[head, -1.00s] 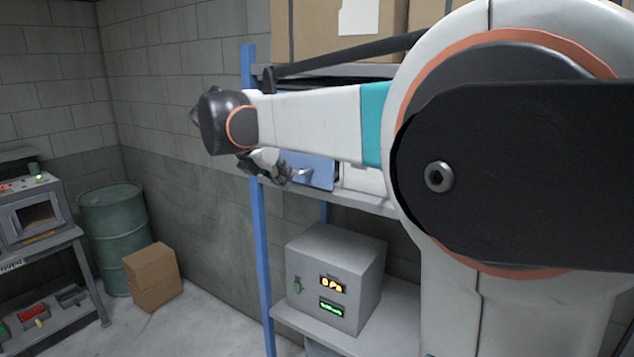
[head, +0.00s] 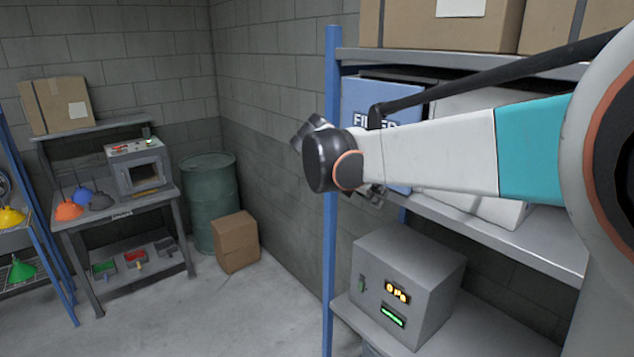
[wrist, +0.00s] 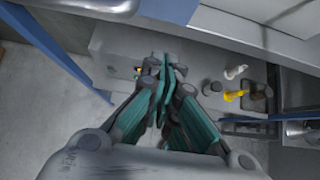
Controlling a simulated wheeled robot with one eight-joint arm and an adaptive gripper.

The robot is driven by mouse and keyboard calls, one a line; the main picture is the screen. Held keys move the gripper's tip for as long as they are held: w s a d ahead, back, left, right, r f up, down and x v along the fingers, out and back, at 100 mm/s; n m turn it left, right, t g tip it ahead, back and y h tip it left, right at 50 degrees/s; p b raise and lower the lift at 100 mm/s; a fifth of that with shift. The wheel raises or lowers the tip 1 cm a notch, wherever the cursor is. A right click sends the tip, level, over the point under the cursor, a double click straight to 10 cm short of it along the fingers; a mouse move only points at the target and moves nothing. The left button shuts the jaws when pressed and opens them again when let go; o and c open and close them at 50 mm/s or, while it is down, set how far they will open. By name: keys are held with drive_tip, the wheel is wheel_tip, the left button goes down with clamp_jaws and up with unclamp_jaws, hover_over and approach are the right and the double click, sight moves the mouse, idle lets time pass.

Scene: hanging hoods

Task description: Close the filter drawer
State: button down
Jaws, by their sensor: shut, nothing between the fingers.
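The filter drawer's blue front (head: 357,96), with partly covered white lettering, shows in the head view on the rack's upper shelf. My arm crosses in front of its lower part. I cannot tell how far out the drawer stands. My gripper (head: 376,196) is mostly hidden under my forearm, near the front's lower edge. In the wrist view my gripper (wrist: 165,68) is shut and empty, its fingertips together. A blue-grey surface (wrist: 168,10) at the top of that view may be the drawer; it looks apart from the fingertips.
A blue rack post (head: 330,260) stands close left of my gripper. A grey box with lit displays (head: 408,285) sits on the lower shelf. Cardboard boxes (head: 440,25) lie above. A green drum (head: 210,200), a carton (head: 236,242) and a workbench are left. Open floor lies between.

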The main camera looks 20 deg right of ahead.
drive_tip(key=shift+w+d+f+p, duration=0.15)
drive_tip(key=shift+w+d, duration=0.15)
drive_tip(key=shift+d, duration=0.5)
drive_tip(key=shift+w+d+f+p, duration=0.2)
drive_tip(key=shift+w+d, duration=0.1)
drive_tip(key=shift+d, duration=0.45)
drive_tip(key=shift+w+d+f+p, duration=0.15)
drive_tip(key=shift+w+d, duration=0.15)
drive_tip(key=shift+d, duration=0.5)
drive_tip(key=shift+d, duration=0.1)
drive_tip(key=a+f+b+v, duration=0.1)
drive_tip(key=b+v, duration=0.1)
drive_tip(key=v, duration=0.9)
drive_tip(key=s+a+f+m+t+y+b, duration=0.1)
drive_tip(key=s+a+f+m+y+b, duration=0.2)
drive_tip(key=s+f+m+b, duration=0.4)
drive_tip(key=s+a+f+m+t+y+b, duration=0.1)
drive_tip(key=s+a+f+m+y+b, duration=0.2)
drive_tip(key=f, duration=2)
drive_tip(key=s+a+f+m+t+y+b, duration=0.2)
drive_tip(key=s+a+f+m+b, duration=0.5)
drive_tip(key=s+f+m+b, duration=0.5)
wheel_tip(320, 180, down, 3)
drive_tip(key=s+b, duration=0.2)
drive_tip(key=b, duration=0.4)
drive_tip(key=shift+s+a+f+y+b, duration=0.2)
drive_tip(key=shift+a+y+b, duration=0.15)
drive_tip(key=shift+a+y, duration=0.05)
